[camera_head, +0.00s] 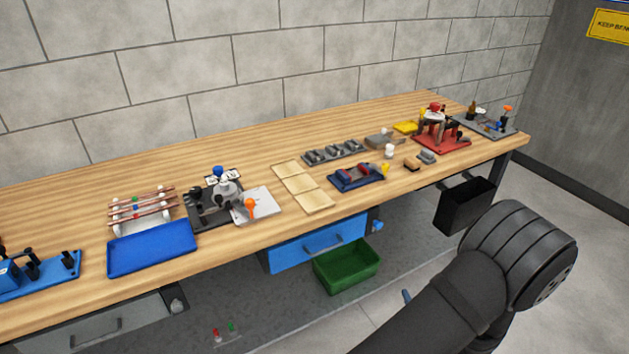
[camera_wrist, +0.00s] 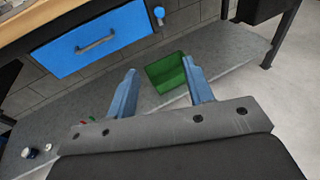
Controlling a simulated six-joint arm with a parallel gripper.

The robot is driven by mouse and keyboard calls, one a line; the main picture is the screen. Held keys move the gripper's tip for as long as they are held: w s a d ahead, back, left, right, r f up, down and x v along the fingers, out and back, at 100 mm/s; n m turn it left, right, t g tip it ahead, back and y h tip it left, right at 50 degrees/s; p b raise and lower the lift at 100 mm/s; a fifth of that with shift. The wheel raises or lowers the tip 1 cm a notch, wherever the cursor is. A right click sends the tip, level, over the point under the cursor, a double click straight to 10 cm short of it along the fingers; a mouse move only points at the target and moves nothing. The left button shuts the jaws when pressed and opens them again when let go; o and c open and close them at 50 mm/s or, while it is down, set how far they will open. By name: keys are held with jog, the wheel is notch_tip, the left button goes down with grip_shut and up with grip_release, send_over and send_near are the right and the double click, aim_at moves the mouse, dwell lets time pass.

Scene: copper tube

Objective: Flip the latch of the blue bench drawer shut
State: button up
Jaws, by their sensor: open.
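The blue bench drawer (camera_head: 318,243) is under the front edge of the wooden bench, with a grey bar handle. It shows at the upper left of the wrist view (camera_wrist: 92,40). I cannot tell whether its front is fully flush. A small blue latch knob (camera_head: 377,225) is just right of the drawer; in the wrist view the knob (camera_wrist: 158,13) sits above a pale fitting. My gripper (camera_wrist: 160,72) is open and empty, its two blue fingers apart, below and away from the latch. In the head view my arm hides most of it.
A green bin (camera_head: 346,267) stands on the grey lower shelf, below the drawer and latch. A black open box (camera_head: 464,205) hangs under the bench to the right. The bench top (camera_head: 250,137) carries trays, fixtures and tools. A grey drawer (camera_head: 95,325) is at the lower left.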

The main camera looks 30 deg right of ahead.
jog(key=shift+d+f, duration=0.1)
jog(key=c, duration=0.3)
jog(key=shift+w+d+f+n, duration=0.3)
jog(key=shift+w+d+n, duration=0.1)
jog(key=shift+d+n, duration=0.1)
jog(key=shift+w+d+f+n, duration=0.25)
jog(key=shift+w+d+n, duration=0.15)
jog(key=shift+d, duration=0.05)
grip_shut()
jog(key=w+d+f+n+t, duration=0.1)
jog(key=w+d+f+n, duration=0.3)
jog(key=w+n, duration=0.4)
jog(key=w+d+f+n+t, duration=0.1)
jog(key=w+d+f+n, duration=0.4)
jog(key=w, duration=0.6)
jog(key=shift+w+d+f+n, duration=0.2)
jog(key=shift+d+n, duration=1.05)
jog(key=shift+n, duration=0.45)
